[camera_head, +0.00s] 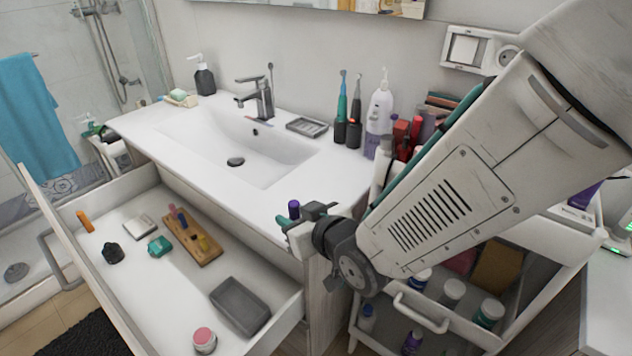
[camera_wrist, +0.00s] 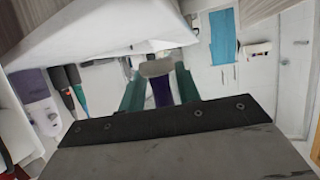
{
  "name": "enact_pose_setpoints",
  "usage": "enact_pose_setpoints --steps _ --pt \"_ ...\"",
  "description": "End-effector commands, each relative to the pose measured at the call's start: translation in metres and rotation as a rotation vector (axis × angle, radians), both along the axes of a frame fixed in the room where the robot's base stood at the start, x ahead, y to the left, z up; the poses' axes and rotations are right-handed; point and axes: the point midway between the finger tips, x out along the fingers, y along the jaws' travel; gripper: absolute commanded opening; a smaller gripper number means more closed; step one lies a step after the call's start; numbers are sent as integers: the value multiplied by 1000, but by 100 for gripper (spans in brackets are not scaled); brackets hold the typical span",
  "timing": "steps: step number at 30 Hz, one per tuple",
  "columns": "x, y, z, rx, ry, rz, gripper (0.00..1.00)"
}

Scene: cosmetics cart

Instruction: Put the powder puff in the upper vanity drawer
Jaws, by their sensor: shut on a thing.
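My gripper (camera_head: 293,217) is at the right front corner of the vanity counter, near the right end of the open drawer. It is shut on the powder puff (camera_head: 294,207), of which only a purple part shows in the head view. The upper vanity drawer (camera_head: 128,307) is pulled out at the lower left of the head view. My arm hides part of the counter's right side.
The drawer holds a grey tray (camera_head: 240,305), a wooden tray (camera_head: 205,250), a pink-topped jar (camera_head: 204,340), a teal item (camera_head: 160,246) and a black item (camera_head: 113,252). Bare floor shows between them. A cart (camera_head: 420,310) with bottles stands right; toothbrushes (camera_head: 341,110) and a pump bottle (camera_head: 380,105) stand behind.

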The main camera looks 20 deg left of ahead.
Motion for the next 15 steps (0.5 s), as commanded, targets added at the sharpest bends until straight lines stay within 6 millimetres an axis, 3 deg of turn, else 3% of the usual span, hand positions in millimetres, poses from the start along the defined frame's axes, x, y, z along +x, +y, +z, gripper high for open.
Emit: enact_pose_setpoints --steps 9,15 --pt "83 16 -9 0 -1 4 11" --pt "118 20 -12 0 0 5 11"
